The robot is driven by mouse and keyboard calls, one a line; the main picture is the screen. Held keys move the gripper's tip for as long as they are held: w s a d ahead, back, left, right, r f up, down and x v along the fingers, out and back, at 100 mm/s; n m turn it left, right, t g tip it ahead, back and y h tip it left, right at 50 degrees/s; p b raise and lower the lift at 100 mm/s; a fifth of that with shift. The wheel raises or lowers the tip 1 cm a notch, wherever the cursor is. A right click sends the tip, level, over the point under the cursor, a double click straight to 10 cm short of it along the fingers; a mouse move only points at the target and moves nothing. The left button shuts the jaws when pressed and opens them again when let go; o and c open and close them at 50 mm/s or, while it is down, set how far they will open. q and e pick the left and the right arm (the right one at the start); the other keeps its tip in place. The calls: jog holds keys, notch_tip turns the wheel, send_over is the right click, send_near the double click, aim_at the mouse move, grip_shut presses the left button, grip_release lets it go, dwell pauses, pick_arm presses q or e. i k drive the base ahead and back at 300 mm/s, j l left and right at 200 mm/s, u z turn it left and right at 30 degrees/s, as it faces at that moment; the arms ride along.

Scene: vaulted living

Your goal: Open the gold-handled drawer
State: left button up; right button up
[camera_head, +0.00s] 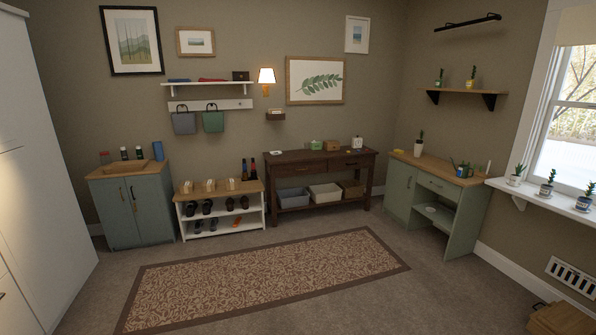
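No gripper of mine shows in the head view. The green desk (460,232) at the right has one shut drawer (437,187) under its wooden top, with a small handle. The dark wood console table (325,157) on the back wall has two shut drawers side by side, a left drawer (294,171) and a right drawer (350,164), each with a small handle. All these handles are too small for me to tell which is gold.
A patterned rug (262,276) lies on open floor in the middle. A white shoe rack (222,212) and a grey-green cabinet (133,208) stand along the back wall. A tall white cabinet (38,165) fills the left side. A wooden box (562,318) sits at the lower right.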

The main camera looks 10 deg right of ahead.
aim_at(315, 166)
jog(key=i+l+z, duration=0.4)
jog(key=i, duration=0.3)
jog(key=i+z, duration=0.35)
jog(key=i, duration=3.1)
jog(key=i+l+u, duration=0.15)
jog(key=i, duration=0.3)
jog(key=i+l+u, duration=0.2)
jog(key=i, duration=0.25)
jog(key=i+l+u, duration=0.35)
jog(key=i, duration=0.15)
jog(key=i+l+u, duration=0.25)
jog(key=i+u, duration=0.15)
jog(key=i, duration=0.1)
